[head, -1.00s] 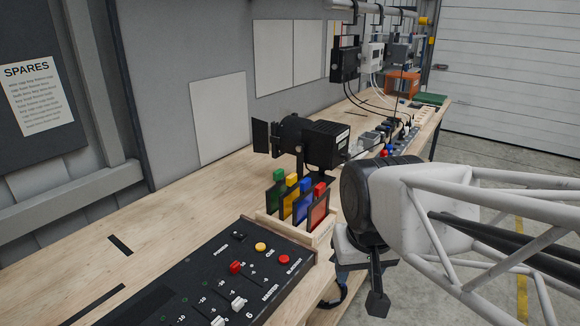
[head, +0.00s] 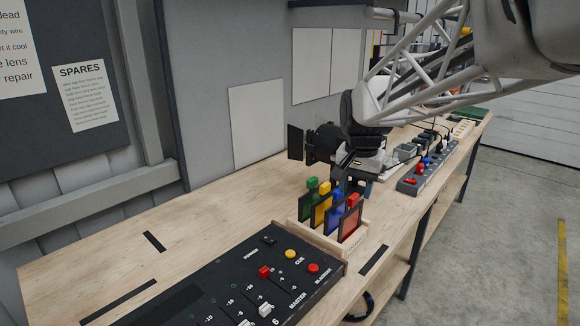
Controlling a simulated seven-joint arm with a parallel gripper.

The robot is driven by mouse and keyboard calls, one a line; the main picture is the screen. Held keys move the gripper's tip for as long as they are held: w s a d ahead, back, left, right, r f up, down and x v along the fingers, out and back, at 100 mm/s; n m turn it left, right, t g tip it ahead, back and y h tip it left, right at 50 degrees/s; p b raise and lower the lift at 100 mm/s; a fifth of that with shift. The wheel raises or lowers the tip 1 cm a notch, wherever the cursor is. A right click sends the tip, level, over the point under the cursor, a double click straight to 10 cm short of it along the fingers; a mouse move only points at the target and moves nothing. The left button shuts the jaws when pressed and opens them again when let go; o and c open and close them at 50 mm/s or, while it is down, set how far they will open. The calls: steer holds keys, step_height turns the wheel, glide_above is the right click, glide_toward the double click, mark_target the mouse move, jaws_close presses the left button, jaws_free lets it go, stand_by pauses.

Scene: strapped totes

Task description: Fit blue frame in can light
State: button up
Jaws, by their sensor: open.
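The blue frame (head: 333,218) stands upright in a wooden rack (head: 326,246), between the yellow frame (head: 321,208) and the red frame (head: 350,221). Its blue tab shows at the top. The can light (head: 321,143), black with a flap at its left end, stands on the bench behind the rack. My arm hides its right part. My gripper (head: 343,184) is open and empty, pointing down just above and behind the frames. Its fingertips are small and partly hidden behind the tabs, so I cannot tell whether they touch anything.
A green-tabbed frame (head: 308,197) stands at the rack's left end. A black control desk (head: 235,285) with sliders and buttons lies in front of the rack. A grey power strip (head: 428,172) lies behind at the right.

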steer(key=w+f+m, duration=0.1)
steer(key=w, duration=0.4)
steer(key=w+f+m, duration=0.1)
steer(key=w, duration=0.4)
steer(key=w+f+m+g, duration=0.1)
steer(key=w, duration=0.4)
steer(key=shift+w+f, duration=0.35)
steer(key=shift+f, duration=0.05)
steer(key=shift+f, duration=0.1)
glide_above(337, 214)
steer(key=shift+w+f, duration=0.15)
steer(key=shift+f, duration=1.75)
steer(key=shift+w+f, duration=0.1)
steer(key=shift+f, duration=1.8)
steer(key=shift+c, duration=0.3)
jaws_close()
steer(key=c, duration=0.7)
jaws_free()
jaws_close()
